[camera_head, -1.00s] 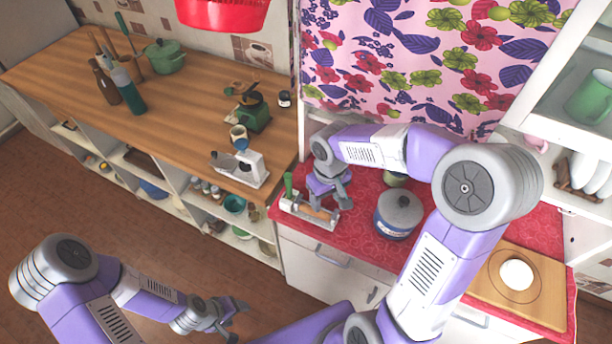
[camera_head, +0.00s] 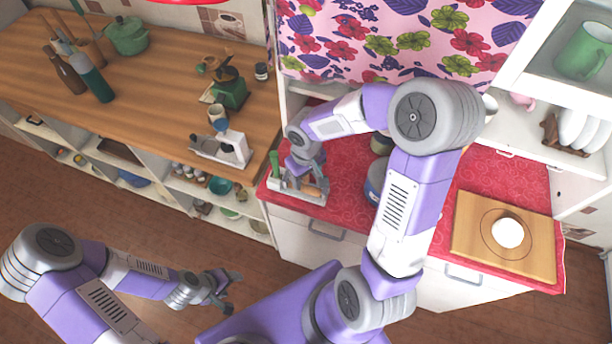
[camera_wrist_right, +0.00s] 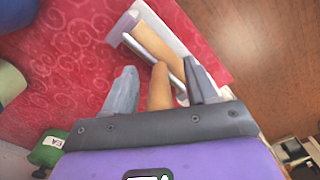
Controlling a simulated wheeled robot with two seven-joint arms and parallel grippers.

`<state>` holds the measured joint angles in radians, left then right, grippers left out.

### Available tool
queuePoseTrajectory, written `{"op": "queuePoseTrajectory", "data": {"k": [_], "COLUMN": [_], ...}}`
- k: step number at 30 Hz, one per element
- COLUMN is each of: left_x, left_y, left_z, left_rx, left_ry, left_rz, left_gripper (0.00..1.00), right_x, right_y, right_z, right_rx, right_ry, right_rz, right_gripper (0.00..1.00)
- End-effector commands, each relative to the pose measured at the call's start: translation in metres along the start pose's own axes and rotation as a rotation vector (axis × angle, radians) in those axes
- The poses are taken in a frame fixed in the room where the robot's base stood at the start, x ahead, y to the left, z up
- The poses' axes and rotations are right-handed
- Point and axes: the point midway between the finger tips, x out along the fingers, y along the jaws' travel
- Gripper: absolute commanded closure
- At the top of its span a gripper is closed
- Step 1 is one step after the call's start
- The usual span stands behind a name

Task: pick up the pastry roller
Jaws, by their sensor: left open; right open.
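The pastry roller, a light-brown wooden cylinder, lies by a white tray-like holder (camera_head: 287,190) at the left front of the red counter. It shows in the right wrist view (camera_wrist_right: 155,42), with a wooden handle end reaching between my fingers. My right gripper (camera_head: 307,186) is down at the roller. In the right wrist view my right gripper (camera_wrist_right: 163,85) is open, with one finger on each side of the handle; contact cannot be told. The roller is partly hidden by the gripper in the head view. My left gripper (camera_head: 226,288) is open and empty, over the floor.
A blue-and-white pot (camera_head: 374,183) stands right of my right gripper, partly behind my arm. A green-capped bottle (camera_head: 275,165) is close on the left. A cutting board (camera_head: 470,240) with a white round thing lies further right. The wooden counter's white scale-like appliance (camera_head: 228,150) is nearby.

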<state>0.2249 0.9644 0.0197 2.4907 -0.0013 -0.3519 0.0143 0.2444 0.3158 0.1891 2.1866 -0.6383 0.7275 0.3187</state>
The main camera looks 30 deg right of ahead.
Motion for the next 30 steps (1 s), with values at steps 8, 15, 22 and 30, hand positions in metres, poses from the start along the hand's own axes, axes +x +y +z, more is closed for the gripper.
{"op": "queuePoseTrajectory", "data": {"k": [8,15,22,30], "left_x": [0.0,0.0,0.0,-0.004], "left_y": [0.0,0.0,0.0,0.002], "left_z": [0.0,0.0,0.0,0.0], "left_rx": [0.0,0.0,0.0,0.0], "left_ry": [0.0,0.0,0.0,0.0], "left_rz": [0.0,0.0,0.0,0.0], "left_gripper": [0.38,0.38,0.38,0.38], "right_x": [-0.001,-0.001,-0.002,-0.022], "right_y": [0.0,0.0,0.0,0.001], "right_z": [0.0,0.0,-0.001,-0.001], "right_rx": [0.0,0.0,0.0,0.001], "right_ry": [0.0,0.001,0.002,0.005], "right_rz": [0.0,0.0,0.001,0.002], "right_gripper": [0.74,1.0,1.0,1.0]}}
